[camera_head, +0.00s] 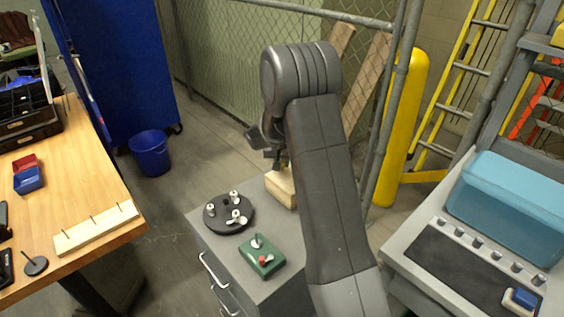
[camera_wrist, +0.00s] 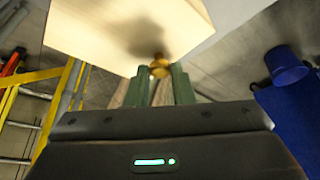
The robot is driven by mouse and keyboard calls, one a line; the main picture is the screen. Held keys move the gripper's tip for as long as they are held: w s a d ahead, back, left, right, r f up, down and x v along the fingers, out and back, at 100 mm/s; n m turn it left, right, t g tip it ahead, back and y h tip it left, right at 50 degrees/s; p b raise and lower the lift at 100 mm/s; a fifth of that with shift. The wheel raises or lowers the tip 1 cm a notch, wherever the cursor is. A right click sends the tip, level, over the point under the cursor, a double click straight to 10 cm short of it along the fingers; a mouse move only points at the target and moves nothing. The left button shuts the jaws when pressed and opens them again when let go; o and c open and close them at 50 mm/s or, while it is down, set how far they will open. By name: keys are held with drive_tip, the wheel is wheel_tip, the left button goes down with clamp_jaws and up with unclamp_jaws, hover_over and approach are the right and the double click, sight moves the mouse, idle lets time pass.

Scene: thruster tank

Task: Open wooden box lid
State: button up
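The pale wooden box (camera_head: 281,187) stands at the back of the grey cabinet top, partly hidden behind my arm in the head view. In the wrist view the wooden box (camera_wrist: 120,25) fills the upper left, with a small brass knob (camera_wrist: 159,66) on its face. In the head view my gripper (camera_head: 281,160) is just above the box, mostly hidden by my arm. No gap shows at the lid.
On the cabinet top (camera_head: 215,228), a round black holder (camera_head: 228,213) with metal pieces and a green control box (camera_head: 262,257) stand in front of the wooden box. A wire fence and yellow post (camera_head: 403,130) are behind. A workbench (camera_head: 85,190) is left.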

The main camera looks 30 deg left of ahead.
drive_tip(key=shift+d, duration=0.15)
clamp_jaws()
drive_tip(key=s+d+b, duration=0.3)
drive_tip(key=d+b, duration=0.2)
drive_tip(key=d, duration=0.6)
drive_tip(key=shift+s, duration=0.15)
drive_tip(key=o, duration=0.8)
unclamp_jaws()
drive_tip(key=v, duration=1.4)
